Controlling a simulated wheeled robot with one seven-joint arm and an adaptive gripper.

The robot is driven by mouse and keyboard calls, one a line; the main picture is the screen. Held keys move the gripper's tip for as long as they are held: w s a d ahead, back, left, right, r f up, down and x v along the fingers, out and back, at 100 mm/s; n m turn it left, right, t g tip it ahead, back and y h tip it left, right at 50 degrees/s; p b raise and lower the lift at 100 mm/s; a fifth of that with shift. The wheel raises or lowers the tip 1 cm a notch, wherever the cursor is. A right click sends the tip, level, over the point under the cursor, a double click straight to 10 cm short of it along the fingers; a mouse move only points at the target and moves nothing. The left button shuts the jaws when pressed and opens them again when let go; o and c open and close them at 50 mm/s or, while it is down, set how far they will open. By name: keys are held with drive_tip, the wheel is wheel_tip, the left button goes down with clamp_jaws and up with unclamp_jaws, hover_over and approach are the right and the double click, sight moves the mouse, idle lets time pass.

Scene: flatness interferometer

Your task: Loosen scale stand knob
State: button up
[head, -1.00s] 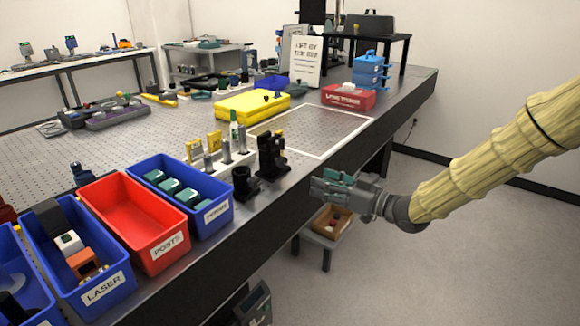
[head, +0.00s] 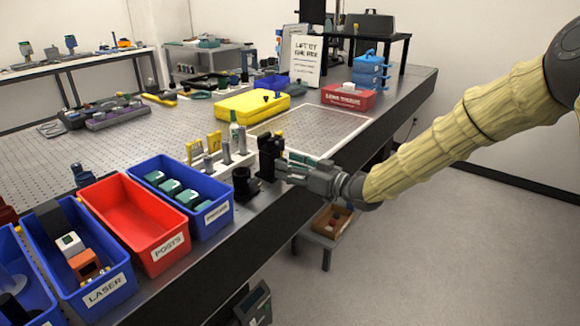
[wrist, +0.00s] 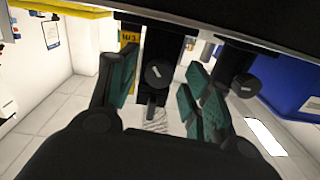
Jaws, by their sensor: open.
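A taller black stand (head: 268,157) stands near the table's front edge, with a shorter black holder (head: 244,186) to its left. My gripper (head: 288,166) is open beside the taller stand, on its right. In the wrist view, a dark round knob (wrist: 158,73) on a black post lies between my green-padded fingers (wrist: 162,95), with nothing clearly touching it. A second black knob (wrist: 243,85) shows to the right, outside the fingers. I cannot tell from the pictures which stand is named the scale stand.
Blue and red bins, including the POSTS bin (head: 148,231), line the front edge on the left. A white rack (head: 222,160) stands behind the stands. A yellow case (head: 251,104) and red box (head: 348,97) lie farther back. The floor at right is open.

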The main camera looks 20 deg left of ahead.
drive_tip(key=shift+a, duration=0.15)
drive_tip(key=shift+c, duration=0.2)
drive_tip(key=c, duration=1)
drive_tip(key=n+b, duration=0.4)
drive_tip(key=n, duration=0.1)
drive_tip(key=shift+w+f, duration=0.1)
drive_tip(key=shift+r+n+b, duration=0.2)
drive_tip(key=shift+n+b, duration=1.2)
drive_tip(key=shift+n, duration=0.8)
drive_tip(key=o, duration=1)
